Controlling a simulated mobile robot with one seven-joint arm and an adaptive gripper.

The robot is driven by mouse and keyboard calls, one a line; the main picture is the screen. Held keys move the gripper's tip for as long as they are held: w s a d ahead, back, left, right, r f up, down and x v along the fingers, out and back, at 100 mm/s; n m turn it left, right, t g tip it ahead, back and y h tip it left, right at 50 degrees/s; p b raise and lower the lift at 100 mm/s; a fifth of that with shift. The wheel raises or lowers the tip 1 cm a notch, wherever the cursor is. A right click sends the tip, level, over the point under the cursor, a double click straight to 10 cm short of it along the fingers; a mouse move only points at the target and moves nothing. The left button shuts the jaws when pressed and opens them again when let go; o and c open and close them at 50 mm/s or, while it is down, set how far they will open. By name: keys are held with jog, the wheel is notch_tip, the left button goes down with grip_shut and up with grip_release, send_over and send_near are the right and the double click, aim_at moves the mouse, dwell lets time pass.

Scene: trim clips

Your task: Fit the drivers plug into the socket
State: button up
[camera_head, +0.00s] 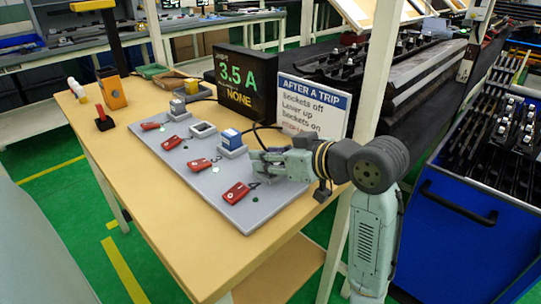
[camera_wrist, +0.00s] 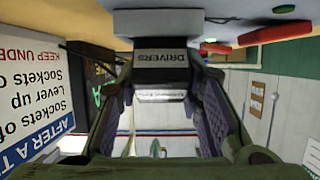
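The dark drivers plug (camera_wrist: 160,58), marked DRIVERS, sits between the fingertips of my gripper (camera_wrist: 162,75) in the wrist view, a finger close against each side. The plug's far end meets or nearly meets a grey socket block (camera_wrist: 160,22); I cannot tell if it is seated. In the head view my gripper (camera_head: 262,162) is low over the near right part of the grey board (camera_head: 262,207), hiding the plug and the socket there. An empty socket (camera_head: 203,129) shows farther along the row. A blue plug (camera_head: 231,136) stands in the socket beside my gripper.
Several red switches (camera_head: 236,194) line the board's front. A black display (camera_head: 246,85) reading 3.5 A and a sign (camera_head: 313,105) stand close behind my gripper. An orange block (camera_head: 112,91) stands at the far left. The wooden table (camera_head: 150,190) is clear in front.

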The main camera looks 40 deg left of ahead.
jog(key=o, duration=0.3)
jog(key=shift+r, duration=0.15)
jog(key=shift+d+r, duration=0.1)
